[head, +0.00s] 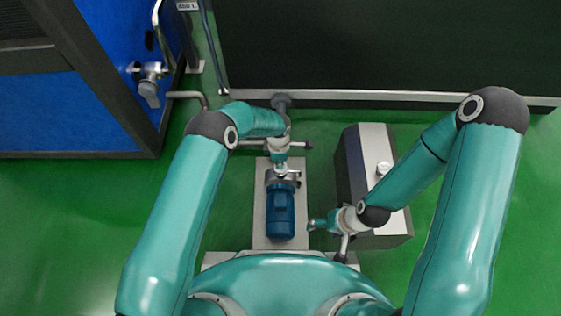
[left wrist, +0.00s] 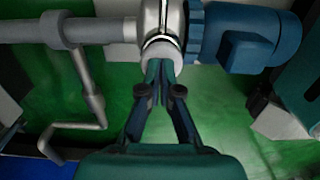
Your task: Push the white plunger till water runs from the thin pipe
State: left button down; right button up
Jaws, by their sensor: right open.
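A pale round stub (left wrist: 161,50), which may be the white plunger, sits below the metal pump housing (left wrist: 162,16) in the left wrist view. My left gripper (left wrist: 160,80) is shut, its fingertips together right at the stub. I cannot tell whether they touch it. In the head view the left wrist covers this spot. A thin bent grey pipe (left wrist: 85,80) branches off a thicker horizontal pipe (left wrist: 30,31) at left; I see no water at it. My right gripper (head: 328,234) is open and empty, between the blue motor and the steel box.
The blue motor (head: 280,212) lies on a grey base plate (head: 259,190). A dark box with a steel top (head: 376,146) stands to its right. A blue cabinet (head: 62,112) with a tap (head: 149,88) is at left. Green floor (head: 60,215) is clear at left.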

pick_arm(q)
jog(key=shift+s+f, duration=0.15)
jog(key=shift+f, duration=0.05)
jog(key=shift+r, duration=0.3)
notch_tip(320, 180, up, 14)
jog(key=p, duration=0.5)
jog(key=shift+w+a+f, duration=0.15)
jog(key=shift+w, duration=0.05)
pick_arm(e)
notch_tip(320, 180, up, 5)
jog(key=shift+w+a+f, duration=0.1)
jog(key=shift+a+f, duration=0.05)
jog(key=shift+c, duration=0.4)
